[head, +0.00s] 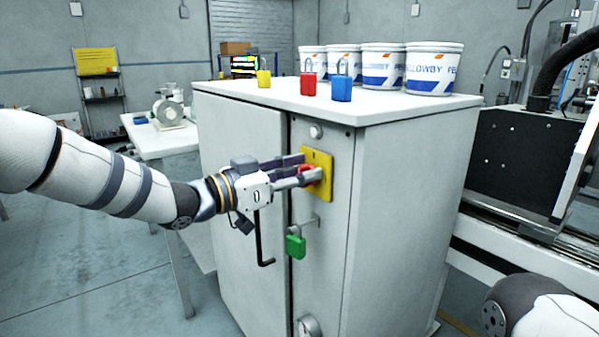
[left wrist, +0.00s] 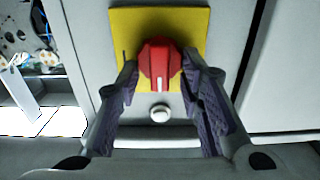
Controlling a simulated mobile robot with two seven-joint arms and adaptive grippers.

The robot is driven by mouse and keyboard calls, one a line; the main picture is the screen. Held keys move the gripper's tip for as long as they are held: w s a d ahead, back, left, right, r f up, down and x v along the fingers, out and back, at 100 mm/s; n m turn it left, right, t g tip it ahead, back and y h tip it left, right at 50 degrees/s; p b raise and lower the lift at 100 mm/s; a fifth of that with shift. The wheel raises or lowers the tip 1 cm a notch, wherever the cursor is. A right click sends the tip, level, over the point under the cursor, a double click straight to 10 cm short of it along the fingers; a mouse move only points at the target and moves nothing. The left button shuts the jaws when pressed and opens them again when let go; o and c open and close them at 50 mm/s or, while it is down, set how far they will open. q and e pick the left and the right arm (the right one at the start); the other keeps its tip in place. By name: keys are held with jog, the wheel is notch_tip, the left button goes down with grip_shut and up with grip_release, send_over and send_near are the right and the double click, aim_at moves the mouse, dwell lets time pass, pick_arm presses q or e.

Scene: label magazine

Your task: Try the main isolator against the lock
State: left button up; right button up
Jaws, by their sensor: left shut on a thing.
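The main isolator is a red rotary knob (left wrist: 160,62) on a yellow plate (head: 317,175) on the front of the grey cabinet. A white mark shows on the knob in the left wrist view. My left gripper (head: 312,172) is shut on the red knob, one finger on each side, and hides much of it in the head view. A green padlock (head: 296,246) hangs from a small metal hasp below the yellow plate. My right gripper is not in view.
Yellow (head: 263,78), red (head: 308,84) and blue (head: 342,88) padlocks stand on the cabinet top (head: 290,97), before several white buckets (head: 433,68). A black door handle (head: 262,240) is below my left gripper. A side table (head: 160,143) stands at the left.

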pick_arm(q)
jog(key=shift+s+r+m, duration=0.1)
jog(key=shift+r+m, duration=0.05)
jog(key=shift+m, duration=0.85)
jog(key=o, duration=1.1)
jog(key=shift+f, duration=0.2)
jog(key=v, duration=1.2)
